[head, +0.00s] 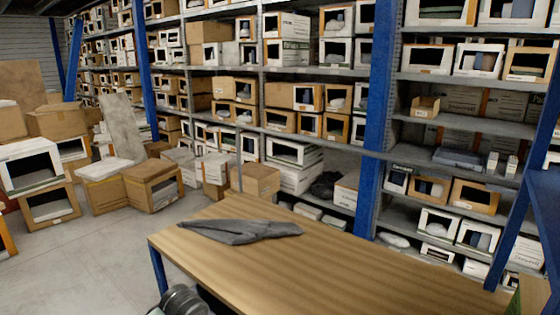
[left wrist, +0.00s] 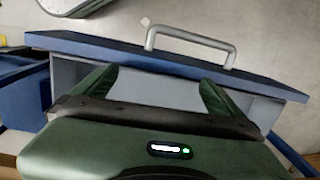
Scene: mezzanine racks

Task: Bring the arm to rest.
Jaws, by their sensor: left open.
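My left gripper (left wrist: 159,80) shows in the left wrist view, with its two green fingers spread apart and nothing between them. Beyond the fingers is a blue panel (left wrist: 110,52) with a grey bar handle (left wrist: 190,42), with a pale, box-like inside below it that looks like a drawer. I cannot tell whether the fingers touch it. In the head view only a dark rounded part of my arm shows at the bottom edge. My right gripper is in neither view.
A wooden table (head: 330,262) with blue legs stands in front, with a crumpled grey cloth (head: 238,231) on it. Shelves (head: 465,122) full of boxes line the back. Cardboard boxes (head: 153,185) stand on the floor at left. Bare floor (head: 95,255) lies left of the table.

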